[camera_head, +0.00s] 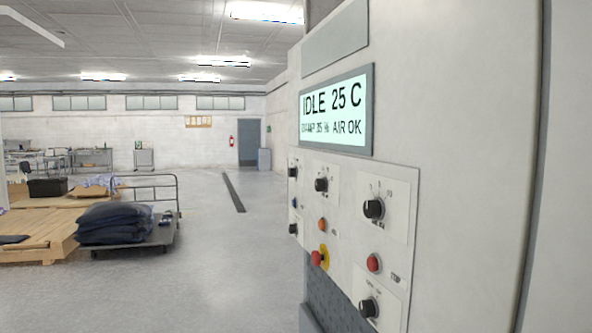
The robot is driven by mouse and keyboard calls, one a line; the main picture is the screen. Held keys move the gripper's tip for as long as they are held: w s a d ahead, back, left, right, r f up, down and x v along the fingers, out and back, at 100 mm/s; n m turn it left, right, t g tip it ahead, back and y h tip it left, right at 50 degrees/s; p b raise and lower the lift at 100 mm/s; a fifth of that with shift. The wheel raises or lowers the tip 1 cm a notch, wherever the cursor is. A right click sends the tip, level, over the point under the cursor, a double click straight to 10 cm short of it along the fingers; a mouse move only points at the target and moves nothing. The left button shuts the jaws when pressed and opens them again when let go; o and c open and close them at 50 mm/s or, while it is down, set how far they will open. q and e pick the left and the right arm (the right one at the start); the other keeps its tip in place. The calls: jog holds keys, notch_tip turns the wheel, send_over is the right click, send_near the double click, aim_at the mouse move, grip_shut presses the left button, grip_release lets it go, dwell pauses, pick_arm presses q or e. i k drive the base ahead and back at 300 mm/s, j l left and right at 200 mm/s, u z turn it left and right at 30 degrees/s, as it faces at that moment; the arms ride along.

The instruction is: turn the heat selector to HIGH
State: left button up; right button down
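The washer's control panel (345,222) is on the right, seen at a steep angle. It carries several black knobs: one at the upper right (374,209), one at the lower right (368,308), one at the upper middle (321,184), and smaller-looking ones at the far left edge, upper (292,172) and lower (293,229). The labels are too small to read, so I cannot tell which knob is the heat selector or where it points. The display (337,110) above reads "IDLE 25 C" and "AIR OK". Neither of my grippers is in view.
Near the knobs are a red stop button (374,263), a red mushroom button (319,258) on yellow and an orange button (322,224). A cart (160,236) with dark sacks (112,223) and a wooden pallet (40,232) stand left. The floor (225,275) between is clear.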

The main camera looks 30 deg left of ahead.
aim_at(294, 172)
jog(key=i+j, duration=0.15)
jog(key=j, duration=0.2)
jog(key=i+j, duration=0.2)
jog(key=j, duration=0.15)
jog(key=i+j, duration=0.15)
jog(key=j, duration=0.15)
jog(key=i+j, duration=0.2)
jog(key=j, duration=0.15)
jog(key=i+j+z, duration=0.1)
jog(key=j, duration=0.25)
jog(key=i+j, duration=0.4)
jog(key=j, duration=0.3)
